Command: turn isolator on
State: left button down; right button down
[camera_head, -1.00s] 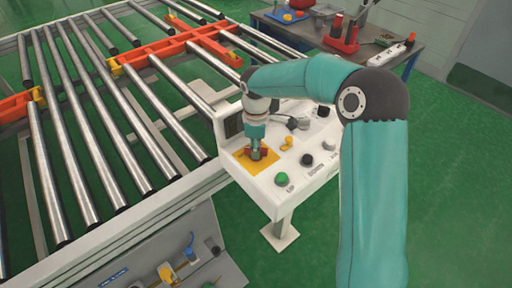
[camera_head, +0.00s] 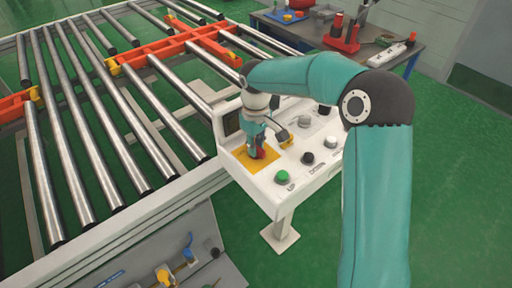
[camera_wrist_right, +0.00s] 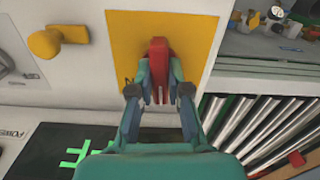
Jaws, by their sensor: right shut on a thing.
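The isolator is a red handle (camera_wrist_right: 158,52) on a yellow plate (camera_wrist_right: 192,30) on the white control panel. In the head view the red handle (camera_head: 258,153) shows only partly, under my right gripper (camera_head: 256,147), and the yellow plate (camera_head: 264,164) lies around it. In the right wrist view my right gripper (camera_wrist_right: 158,84) is shut on the red handle, one finger on each side. The handle stands upright in that view. My left gripper is not in view.
A yellow knob (camera_wrist_right: 45,43) and a green UP button (camera_head: 282,177) are on the panel near the isolator, with dark and grey buttons to the right. The roller conveyor (camera_head: 110,120) stands left of the panel. A tool table (camera_head: 375,55) is behind.

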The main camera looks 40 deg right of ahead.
jog(key=m+b, duration=0.1)
jog(key=m, duration=0.4)
jog(key=shift+w+m, duration=0.1)
jog(key=shift+m, duration=0.2)
jog(key=shift+r+m+b, duration=0.1)
jog(key=shift+m+b, duration=0.4)
jog(key=shift+m, duration=1.7)
jog(key=c, duration=1.1)
grip_release()
notch_tip(320, 180, up, 12)
jog(key=shift+f, duration=0.1)
